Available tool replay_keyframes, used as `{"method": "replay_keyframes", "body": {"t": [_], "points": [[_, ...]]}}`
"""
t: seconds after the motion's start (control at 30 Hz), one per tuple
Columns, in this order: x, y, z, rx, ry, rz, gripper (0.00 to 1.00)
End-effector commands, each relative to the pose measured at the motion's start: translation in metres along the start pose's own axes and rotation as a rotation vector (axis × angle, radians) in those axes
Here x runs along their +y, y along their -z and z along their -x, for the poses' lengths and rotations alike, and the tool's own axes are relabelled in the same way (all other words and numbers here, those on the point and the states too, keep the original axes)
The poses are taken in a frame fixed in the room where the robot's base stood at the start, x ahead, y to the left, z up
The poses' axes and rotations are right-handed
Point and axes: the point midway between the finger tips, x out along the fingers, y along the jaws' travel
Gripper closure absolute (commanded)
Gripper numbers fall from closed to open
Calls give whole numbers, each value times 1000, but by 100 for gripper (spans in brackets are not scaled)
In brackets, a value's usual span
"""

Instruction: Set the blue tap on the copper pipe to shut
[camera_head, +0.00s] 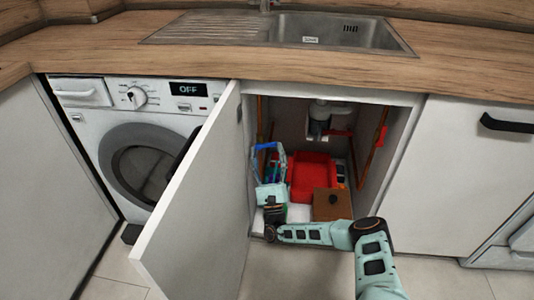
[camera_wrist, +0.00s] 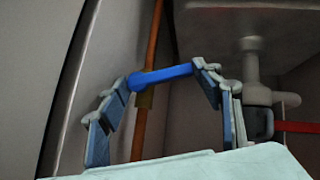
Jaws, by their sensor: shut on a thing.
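The blue tap (camera_wrist: 165,74) is on the copper pipe (camera_wrist: 154,40) at the left inside the open sink cabinet. In the wrist view its lever runs sideways from the pipe, roughly crosswise to it and slightly tilted. My gripper (camera_wrist: 158,80) has its two fingers on either side of the tap, with the lever spanning between them, and is shut on it. In the head view my gripper (camera_head: 268,152) reaches into the cabinet's left side; its fingers largely hide the tap there. The copper pipe (camera_head: 260,118) shows above them.
The open cabinet door (camera_head: 192,195) stands close left of my arm. A red box (camera_head: 312,172) and a brown box (camera_head: 332,204) are on the cabinet floor. A white drain trap (camera_head: 320,118) hangs above. A red tap (camera_head: 381,137) is at the right.

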Motion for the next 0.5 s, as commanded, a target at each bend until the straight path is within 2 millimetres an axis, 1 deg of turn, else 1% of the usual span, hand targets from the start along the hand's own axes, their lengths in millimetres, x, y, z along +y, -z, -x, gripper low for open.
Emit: {"method": "replay_keyframes", "body": {"t": [0.2,0.23,0.37,0.4,0.5], "points": [[-2,1,-2,1,5,2,84],[-2,1,-2,1,5,2,39],[-2,0,-2,0,4,2,25],[-2,0,-1,0,3,2,23],[-1,0,-1,0,1,1,23]]}}
